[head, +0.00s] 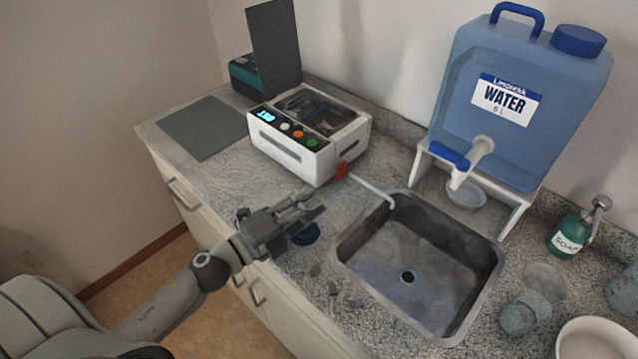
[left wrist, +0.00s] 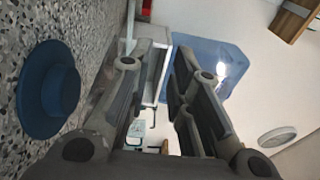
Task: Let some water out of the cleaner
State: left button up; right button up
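The cleaner (head: 308,135) is a white box with a lit blue display, coloured buttons and an open top, standing on the counter behind the sink's left end. A red valve handle (head: 342,170) is at its lower right corner. A pale drain pipe (head: 372,189) runs from there to over the sink (head: 420,265). My left gripper (head: 318,203) is in front of the cleaner, above the counter's front part and apart from the valve. In the left wrist view its fingers (left wrist: 165,75) are spread with nothing between them. My right gripper is in neither view.
A blue round object (head: 304,234) lies on the counter by my left gripper. A blue water jug (head: 520,95) stands on a white stand behind the sink. A soap bottle (head: 570,232), cup (head: 525,312) and bowl (head: 597,340) are at right. A grey mat (head: 203,128) lies left.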

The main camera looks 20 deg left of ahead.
pick_arm(q)
jog(key=s+d+r+m+g+h+b, duration=0.1)
jog(key=d+r+m+g+h, duration=0.25)
jog(key=d+m+g, duration=0.45)
jog(key=d+r+m+g+h+b, duration=0.2)
jog(key=d+r+m+g+h, duration=0.15)
jog(key=d+m+g, duration=0.5)
jog(key=n+t+y+b, duration=0.2)
jog(key=n+t+y, duration=0.25)
jog(key=y, duration=1.15)
send_near(340, 172)
jog(key=shift+h, duration=0.3)
jog(key=x, duration=0.2)
jog(key=p+x, duration=0.1)
jog(key=x, duration=0.5)
jog(key=shift+a, duration=0.3)
grip_shut()
